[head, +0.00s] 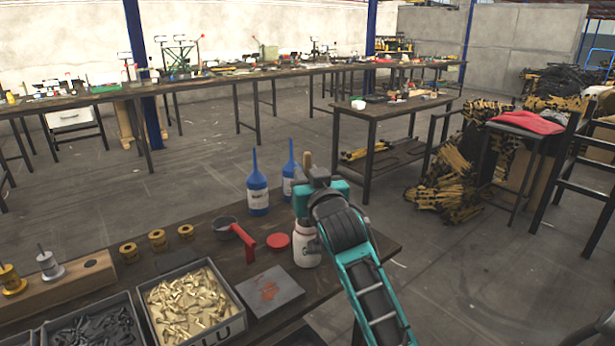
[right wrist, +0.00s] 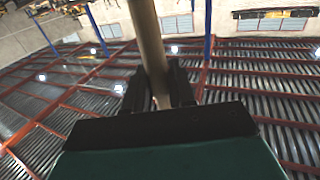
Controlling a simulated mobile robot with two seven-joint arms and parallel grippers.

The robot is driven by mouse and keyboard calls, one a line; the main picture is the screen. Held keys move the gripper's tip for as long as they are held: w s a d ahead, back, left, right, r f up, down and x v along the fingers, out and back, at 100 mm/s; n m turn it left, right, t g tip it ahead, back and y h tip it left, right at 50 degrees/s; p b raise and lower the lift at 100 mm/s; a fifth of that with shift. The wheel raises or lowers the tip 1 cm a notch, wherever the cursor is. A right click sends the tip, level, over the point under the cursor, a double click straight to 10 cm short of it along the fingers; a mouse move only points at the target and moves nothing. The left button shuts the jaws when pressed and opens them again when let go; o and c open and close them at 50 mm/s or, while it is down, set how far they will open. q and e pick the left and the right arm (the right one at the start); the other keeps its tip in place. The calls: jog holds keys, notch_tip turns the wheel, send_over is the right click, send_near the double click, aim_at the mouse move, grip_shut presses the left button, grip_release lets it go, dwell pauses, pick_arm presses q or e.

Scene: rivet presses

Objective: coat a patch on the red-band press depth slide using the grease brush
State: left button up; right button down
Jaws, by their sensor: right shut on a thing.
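My right gripper (head: 312,186) stands over the near bench, above a white jar (head: 306,250). It is shut on the wooden handle of the grease brush (head: 307,160), whose top sticks up past the fingers. In the right wrist view the pale round handle (right wrist: 148,45) runs between the two dark fingers (right wrist: 158,88). The brush's bristle end is hidden, and I cannot tell whether it is inside the jar. I cannot make out a red-band press or its depth slide. My left gripper is not in view.
Far benches (head: 210,77) carry small tools, with open floor between.

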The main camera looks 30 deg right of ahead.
aim_at(308, 152)
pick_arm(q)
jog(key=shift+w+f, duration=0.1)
pick_arm(e)
jog(key=shift+f, duration=0.45)
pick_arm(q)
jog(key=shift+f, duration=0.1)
pick_arm(e)
jog(key=shift+f, duration=0.2)
dwell(0.6)
notch_tip(308, 152, up, 2)
jog(key=shift+r+p, duration=0.1)
jog(key=shift+p, duration=0.75)
notch_tip(308, 152, up, 2)
jog(key=shift+p, duration=1.1)
jog(key=shift+r+p, duration=0.95)
jog(key=shift+p, duration=0.05)
jog(key=shift+r+p, duration=0.6)
jog(key=shift+p, duration=0.05)
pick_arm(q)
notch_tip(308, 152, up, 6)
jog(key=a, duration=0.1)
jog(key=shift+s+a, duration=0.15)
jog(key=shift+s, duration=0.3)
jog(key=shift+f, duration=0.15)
